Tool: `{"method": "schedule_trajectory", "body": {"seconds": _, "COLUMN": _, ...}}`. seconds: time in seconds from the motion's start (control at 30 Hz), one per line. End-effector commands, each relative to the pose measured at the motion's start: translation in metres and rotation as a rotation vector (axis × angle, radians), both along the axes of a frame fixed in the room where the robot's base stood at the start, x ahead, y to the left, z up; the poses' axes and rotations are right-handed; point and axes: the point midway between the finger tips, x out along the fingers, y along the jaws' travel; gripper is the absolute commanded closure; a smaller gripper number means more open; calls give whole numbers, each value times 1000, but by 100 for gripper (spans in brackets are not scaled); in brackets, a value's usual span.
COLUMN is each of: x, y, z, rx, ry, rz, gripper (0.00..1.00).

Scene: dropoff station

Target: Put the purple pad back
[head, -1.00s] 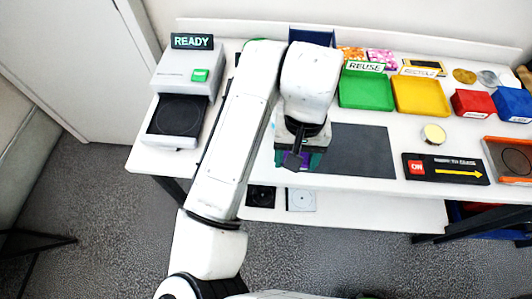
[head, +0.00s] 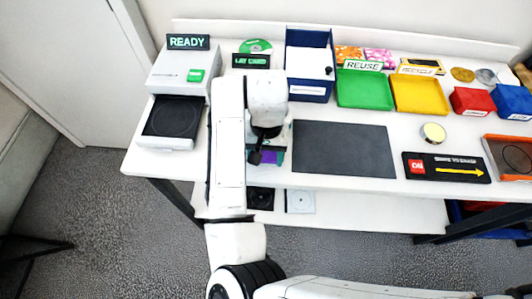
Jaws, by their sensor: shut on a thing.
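The purple pad (head: 270,156) shows as a small purple patch with dark, teal-edged parts around it, near the table's front edge, left of the dark grey mat (head: 345,150). My gripper (head: 258,157) points down at it and is shut on it. The arm and wrist hide most of the pad and of the fingertips. I cannot tell whether the pad touches the table.
A grey READY machine (head: 178,78) with a black plate stands at left. A LAY CARD sign (head: 251,61), blue box (head: 308,91), green REUSE tray (head: 364,91) and yellow tray (head: 419,96) line the back. The mat is bare.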

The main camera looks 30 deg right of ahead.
Motion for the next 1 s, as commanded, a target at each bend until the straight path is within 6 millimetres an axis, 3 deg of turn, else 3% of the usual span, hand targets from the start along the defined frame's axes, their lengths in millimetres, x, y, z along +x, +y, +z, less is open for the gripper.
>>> {"method": "schedule_trajectory", "body": {"seconds": 0.3, "x": 0, "y": 0, "z": -3, "rx": -1, "ry": 0, "rz": 0, "gripper": 86}}
{"method": "schedule_trajectory", "body": {"seconds": 0.33, "x": 0, "y": 0, "z": -4, "rx": -1, "ry": 0, "rz": 0, "gripper": 36}}
{"method": "schedule_trajectory", "body": {"seconds": 0.6, "x": 0, "y": 0, "z": -3, "rx": -1, "ry": -1, "rz": 0, "gripper": 12}}
{"method": "schedule_trajectory", "body": {"seconds": 0.83, "x": 0, "y": 0, "z": -2, "rx": -1, "ry": -1, "rz": 0, "gripper": 12}}
{"method": "schedule_trajectory", "body": {"seconds": 1.0, "x": 2, "y": -1, "z": 11, "rx": 1, "ry": -4, "rz": 0, "gripper": 12}}
